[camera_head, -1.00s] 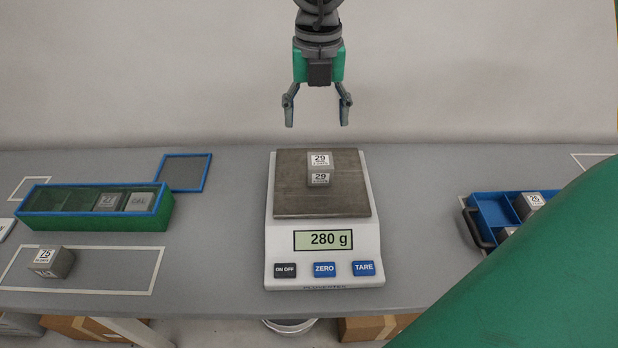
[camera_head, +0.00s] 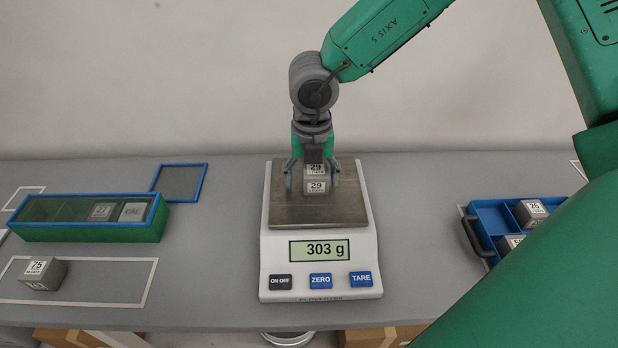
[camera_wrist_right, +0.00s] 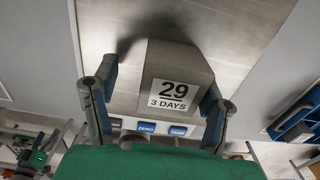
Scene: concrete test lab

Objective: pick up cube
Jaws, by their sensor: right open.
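A grey cube (camera_head: 317,186) marked 29 sits on the metal plate of the white scale (camera_head: 272,240). The display reads 303 g. My right gripper (camera_head: 314,182) is down over the plate, its fingers on either side of the cube. In the right wrist view the cube (camera_wrist_right: 174,80) shows its "29, 3 DAYS" label between the two open fingers (camera_wrist_right: 160,108). A gap shows beside the fingers there; whether either one touches the cube is unclear. The left gripper is not in view.
A green box (camera_head: 90,232) with a blue rim holds grey cubes at the left. Another cube (camera_head: 44,272) marked 75 lies in a white outline. A blue tray (camera_head: 490,212) with cubes is at the right, partly behind my green arm. A blue-framed dark panel (camera_head: 180,182) lies behind the box.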

